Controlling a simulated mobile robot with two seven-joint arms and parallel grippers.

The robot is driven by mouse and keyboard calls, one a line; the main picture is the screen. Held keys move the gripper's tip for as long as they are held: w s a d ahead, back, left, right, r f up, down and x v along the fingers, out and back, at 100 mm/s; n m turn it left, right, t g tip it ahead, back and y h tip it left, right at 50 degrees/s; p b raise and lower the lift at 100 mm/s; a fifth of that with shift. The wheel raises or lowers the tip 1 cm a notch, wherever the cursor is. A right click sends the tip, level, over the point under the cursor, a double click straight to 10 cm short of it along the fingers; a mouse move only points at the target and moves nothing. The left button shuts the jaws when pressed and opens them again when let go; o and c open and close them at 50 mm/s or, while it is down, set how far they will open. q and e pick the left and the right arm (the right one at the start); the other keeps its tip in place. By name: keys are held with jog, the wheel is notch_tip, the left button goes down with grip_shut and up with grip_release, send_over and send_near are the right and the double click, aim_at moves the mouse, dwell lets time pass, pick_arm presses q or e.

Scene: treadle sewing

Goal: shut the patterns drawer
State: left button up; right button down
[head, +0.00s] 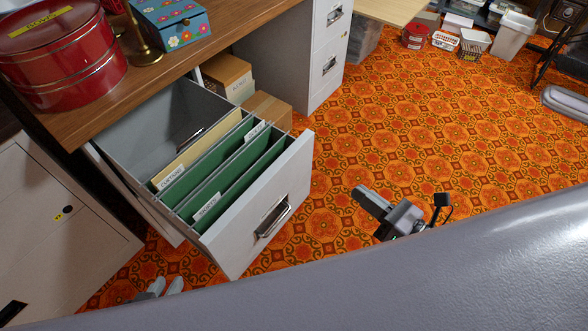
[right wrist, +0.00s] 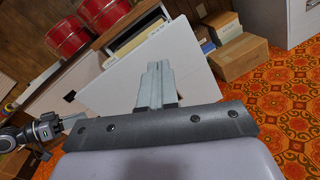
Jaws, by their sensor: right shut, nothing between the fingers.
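The patterns drawer (head: 265,210) is pulled well out from under the wooden worktop. It holds green hanging folders (head: 225,175) with white labels and a tan folder. Its pale front has a metal pull handle (head: 273,219). My right gripper (head: 365,197) is shut and empty, out in front of the drawer front and apart from it in the head view.
Red tins (head: 62,55) and a blue flowered box (head: 170,22) stand on the worktop (head: 215,40). Cardboard boxes (head: 227,77) sit beneath it beside the drawer. A grey cabinet (head: 325,60) stands behind.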

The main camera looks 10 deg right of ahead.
jog(key=a+f+n+g+y, duration=0.1)
jog(key=n+y, duration=0.1)
jog(key=n, duration=0.4)
send_near(291, 160)
jog(key=x, duration=0.6)
jog(key=shift+w+a+r, duration=0.1)
jog(key=shift+w+a, duration=0.15)
jog(key=shift+w, duration=0.1)
pick_arm(q)
jog(key=shift+w+r, duration=0.15)
jog(key=shift+w, duration=0.15)
